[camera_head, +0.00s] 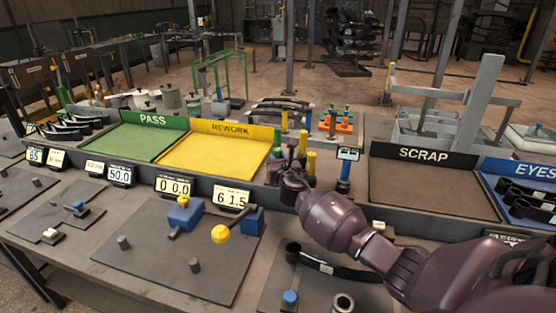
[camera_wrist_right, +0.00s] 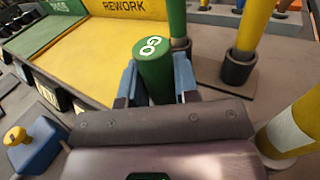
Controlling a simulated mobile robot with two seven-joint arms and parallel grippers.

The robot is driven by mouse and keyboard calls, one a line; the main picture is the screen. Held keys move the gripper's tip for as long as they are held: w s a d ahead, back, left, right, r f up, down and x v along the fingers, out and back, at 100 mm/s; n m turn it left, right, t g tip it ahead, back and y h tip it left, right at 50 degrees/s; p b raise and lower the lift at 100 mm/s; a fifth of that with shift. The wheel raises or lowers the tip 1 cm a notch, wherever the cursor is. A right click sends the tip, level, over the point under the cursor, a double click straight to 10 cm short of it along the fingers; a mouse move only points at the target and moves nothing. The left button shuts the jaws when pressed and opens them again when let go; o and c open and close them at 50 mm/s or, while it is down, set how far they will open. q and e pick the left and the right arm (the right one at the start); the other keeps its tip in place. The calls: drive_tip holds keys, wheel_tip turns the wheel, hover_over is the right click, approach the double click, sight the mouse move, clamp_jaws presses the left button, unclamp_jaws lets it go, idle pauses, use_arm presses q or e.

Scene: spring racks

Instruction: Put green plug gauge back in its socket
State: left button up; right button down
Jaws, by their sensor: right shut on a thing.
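My right gripper (camera_head: 292,182) is at the gauge stand behind the bench's front panel in the head view. In the right wrist view the gripper (camera_wrist_right: 156,80) is shut on the green plug gauge (camera_wrist_right: 154,66), with a finger on each side. The gauge's end face, marked GO, points toward the camera. Its other end is hidden, so I cannot tell whether it is in a socket. A second green post (camera_wrist_right: 177,18) stands in a dark socket (camera_wrist_right: 181,46) just behind it. My left gripper is not in view.
A yellow post (camera_wrist_right: 257,32) stands in a dark socket, and a yellow and white post (camera_wrist_right: 291,128) is close on the right. The yellow REWORK tray (camera_head: 215,157) lies left of the stand, the brown SCRAP tray (camera_head: 420,190) right. Digital displays line the front panel.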

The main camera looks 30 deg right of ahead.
sight(278, 149)
drive_tip(key=shift+c, duration=1.5)
unclamp_jaws()
drive_tip(key=shift+f, duration=0.1)
drive_tip(key=shift+r+p, duration=1.45)
drive_tip(key=shift+r, duration=0.05)
drive_tip(key=shift+r+p, duration=1.15)
drive_tip(key=shift+r, duration=1.4)
